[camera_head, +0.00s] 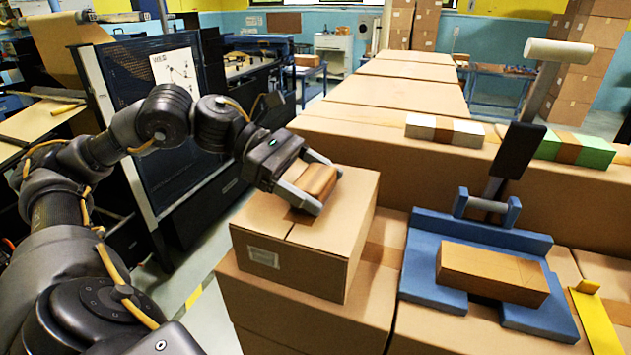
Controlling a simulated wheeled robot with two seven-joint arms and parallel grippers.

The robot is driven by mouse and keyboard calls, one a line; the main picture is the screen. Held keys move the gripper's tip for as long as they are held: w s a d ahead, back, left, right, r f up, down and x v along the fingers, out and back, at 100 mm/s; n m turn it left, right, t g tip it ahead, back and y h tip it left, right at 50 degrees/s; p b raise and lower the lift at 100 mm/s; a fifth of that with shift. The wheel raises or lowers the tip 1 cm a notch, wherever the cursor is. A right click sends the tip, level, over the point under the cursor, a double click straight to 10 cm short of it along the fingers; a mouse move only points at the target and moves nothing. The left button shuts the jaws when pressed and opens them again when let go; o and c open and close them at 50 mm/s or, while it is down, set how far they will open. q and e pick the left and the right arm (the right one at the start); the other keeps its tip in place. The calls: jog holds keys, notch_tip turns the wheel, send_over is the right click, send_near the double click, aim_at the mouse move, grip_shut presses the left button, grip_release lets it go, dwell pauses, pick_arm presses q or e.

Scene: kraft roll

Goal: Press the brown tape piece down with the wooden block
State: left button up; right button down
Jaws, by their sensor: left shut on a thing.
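My left gripper (320,190) comes in from the left and is shut on the wooden block (318,180), low over the top of a closed cardboard box (335,235). The block's underside is hidden, so I cannot tell whether it touches the box. A darker brown patch, seemingly the tape piece (297,216), shows beside the fingers near the seam of the box top. The rest of it is hidden under the gripper and block. My right gripper is not in view.
Right of the box, a blue fixture (425,265) holds a brown block-shaped piece (492,273); its dark lever (518,150) rises behind. A yellow strip (597,320) lies at the far right. Banded white (443,130) and green (575,149) bundles lie behind on cartons.

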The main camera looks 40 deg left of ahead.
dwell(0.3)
pick_arm(q)
notch_tip(320, 180, up, 7)
jog(key=p, duration=0.5)
jog(key=shift+p, duration=0.4)
dwell(0.6)
